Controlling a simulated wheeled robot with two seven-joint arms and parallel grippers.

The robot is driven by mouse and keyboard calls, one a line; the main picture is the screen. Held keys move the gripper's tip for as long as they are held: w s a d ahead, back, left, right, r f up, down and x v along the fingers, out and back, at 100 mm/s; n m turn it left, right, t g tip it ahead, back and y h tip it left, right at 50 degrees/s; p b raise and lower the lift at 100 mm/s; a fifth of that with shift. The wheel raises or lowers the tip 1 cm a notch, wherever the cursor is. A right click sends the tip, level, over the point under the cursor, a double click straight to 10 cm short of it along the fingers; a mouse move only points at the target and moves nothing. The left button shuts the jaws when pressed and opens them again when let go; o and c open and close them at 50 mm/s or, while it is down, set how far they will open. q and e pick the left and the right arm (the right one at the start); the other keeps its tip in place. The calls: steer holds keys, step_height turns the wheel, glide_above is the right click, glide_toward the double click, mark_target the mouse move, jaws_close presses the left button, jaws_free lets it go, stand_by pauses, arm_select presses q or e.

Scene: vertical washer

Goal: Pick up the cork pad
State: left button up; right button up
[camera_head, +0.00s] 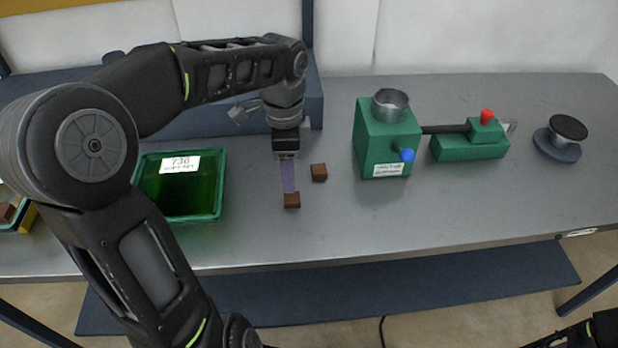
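Two small brown blocks that look like cork pads rest on the grey table. One cork pad (292,201) is nearer the front, and the other cork pad (319,172) is a little behind it and to the right. My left gripper (287,156) points down above and behind the nearer pad, apart from it.
A green bin (222,185) labelled 730 stands left of the pads. A green machine (365,140) with a metal cup and a blue knob stands right of them, joined to a red-knobbed green block (470,148). A round black-topped stand (557,151) is far right. The front middle table is clear.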

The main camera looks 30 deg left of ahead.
mark_target(288, 197)
arm_select(q)
steer(key=shift+s+r, duration=0.1)
steer(key=shift+s, duration=0.15)
steer(key=shift+w+f, duration=0.1)
steer(key=shift+f, duration=1.25)
step_height(288, 197, down, 5)
steer(key=shift+f+p, duration=0.15)
steer(key=shift+p, duration=0.35)
steer(key=shift+c, duration=0.2)
jaws_close()
